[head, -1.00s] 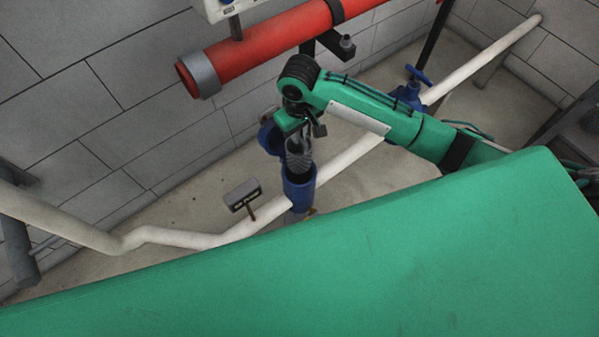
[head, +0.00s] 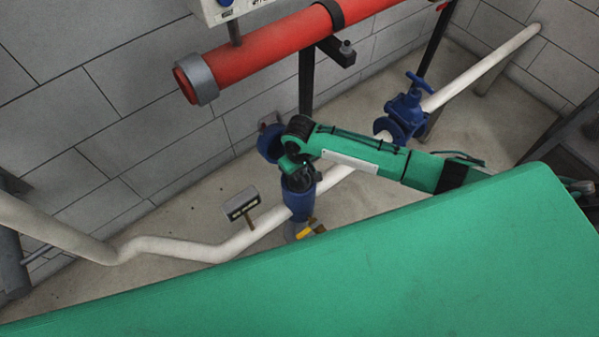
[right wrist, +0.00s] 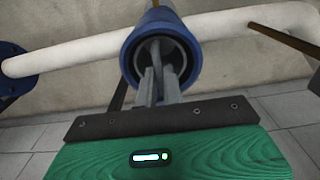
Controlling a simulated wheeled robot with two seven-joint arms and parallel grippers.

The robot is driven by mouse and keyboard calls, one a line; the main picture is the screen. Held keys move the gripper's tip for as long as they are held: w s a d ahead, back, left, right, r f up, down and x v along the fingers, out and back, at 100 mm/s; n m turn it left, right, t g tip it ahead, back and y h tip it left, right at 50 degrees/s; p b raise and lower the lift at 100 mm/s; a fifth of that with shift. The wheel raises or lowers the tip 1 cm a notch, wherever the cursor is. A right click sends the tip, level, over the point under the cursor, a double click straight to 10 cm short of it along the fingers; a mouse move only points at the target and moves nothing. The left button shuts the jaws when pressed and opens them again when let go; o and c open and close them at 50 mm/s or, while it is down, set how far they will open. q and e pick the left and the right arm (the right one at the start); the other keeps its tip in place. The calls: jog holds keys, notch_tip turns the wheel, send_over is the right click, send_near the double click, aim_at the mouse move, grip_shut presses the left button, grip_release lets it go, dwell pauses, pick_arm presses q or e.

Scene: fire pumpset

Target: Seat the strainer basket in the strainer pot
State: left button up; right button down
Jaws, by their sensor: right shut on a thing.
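The blue strainer pot (head: 300,200) stands upright in the white pipe line, with its mouth up. In the right wrist view the pot's rim (right wrist: 191,74) forms a ring around the grey strainer basket (right wrist: 167,58), whose mesh body is hidden down inside. My right gripper (right wrist: 158,82) is shut on the basket's handle, with its fingertips at the pot's mouth. In the head view my right gripper (head: 298,172) is right above the pot and hides the basket. The blue pot lid (head: 269,143) hangs open behind the pot. My left gripper is out of view.
A white pipe (head: 180,251) runs low along the wall through the pot. A blue valve (head: 404,108) stands to the right. A red pipe (head: 262,50) crosses above and behind. A small sign (head: 241,202) is left of the pot. My green body covers the foreground.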

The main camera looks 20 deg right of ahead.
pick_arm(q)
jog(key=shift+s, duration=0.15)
pick_arm(e)
jog(key=shift+f, duration=0.1)
jog(key=c, duration=1.5)
grip_release()
jog(key=shift+c, duration=0.2)
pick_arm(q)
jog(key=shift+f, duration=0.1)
